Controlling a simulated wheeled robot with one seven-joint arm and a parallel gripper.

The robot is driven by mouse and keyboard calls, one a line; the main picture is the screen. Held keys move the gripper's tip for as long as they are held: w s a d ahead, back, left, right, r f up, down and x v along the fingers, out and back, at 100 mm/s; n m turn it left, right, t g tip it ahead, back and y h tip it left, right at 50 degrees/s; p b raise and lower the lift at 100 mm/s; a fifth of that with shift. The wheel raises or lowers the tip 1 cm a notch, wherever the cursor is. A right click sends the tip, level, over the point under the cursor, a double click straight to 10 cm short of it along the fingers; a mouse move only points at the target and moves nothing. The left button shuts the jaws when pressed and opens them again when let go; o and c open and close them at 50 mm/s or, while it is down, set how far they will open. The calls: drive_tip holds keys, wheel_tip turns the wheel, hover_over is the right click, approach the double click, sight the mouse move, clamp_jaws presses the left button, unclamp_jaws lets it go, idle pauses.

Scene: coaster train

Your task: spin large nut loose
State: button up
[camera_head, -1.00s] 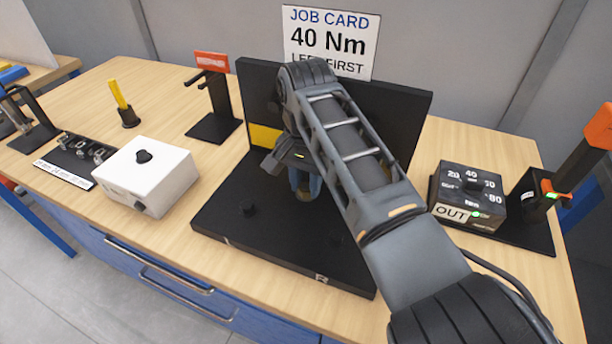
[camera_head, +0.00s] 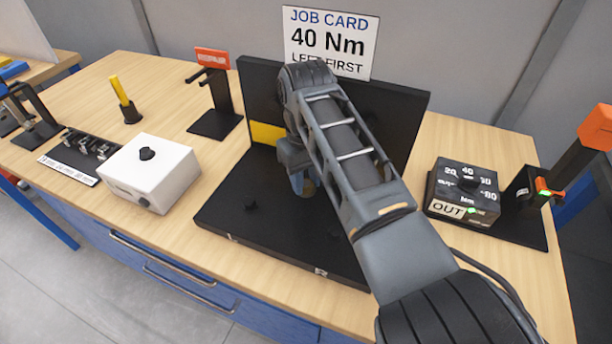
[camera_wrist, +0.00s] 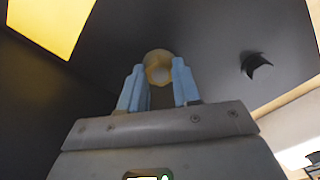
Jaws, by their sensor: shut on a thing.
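The large nut looks brass-coloured and round in the wrist view (camera_wrist: 158,66), between my blue fingertips. My gripper (camera_wrist: 158,80) is shut on it, with one finger on each side. In the head view my gripper (camera_head: 303,187) points down at the black base of the fixture (camera_head: 235,222). My arm covers the rest, and the threads are hidden.
A black peg (camera_wrist: 256,66) stands right of the nut in the wrist view. The fixture's upright black panel (camera_head: 400,125) rises behind my arm. A white box (camera_head: 150,172) stands left, a dial box (camera_head: 465,190) right.

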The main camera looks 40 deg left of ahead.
sight(306, 184)
drive_tip(key=n, duration=0.6)
drive_tip(key=shift+f, duration=0.1)
drive_tip(key=n+b, duration=0.1)
drive_tip(key=n, duration=0.6)
idle(0.6)
drive_tip(key=o, duration=1.1)
drive_tip(key=shift+c, duration=0.2)
drive_tip(key=shift+n, duration=0.3)
drive_tip(key=shift+r+b, duration=0.5)
drive_tip(key=shift+r, duration=3.45)
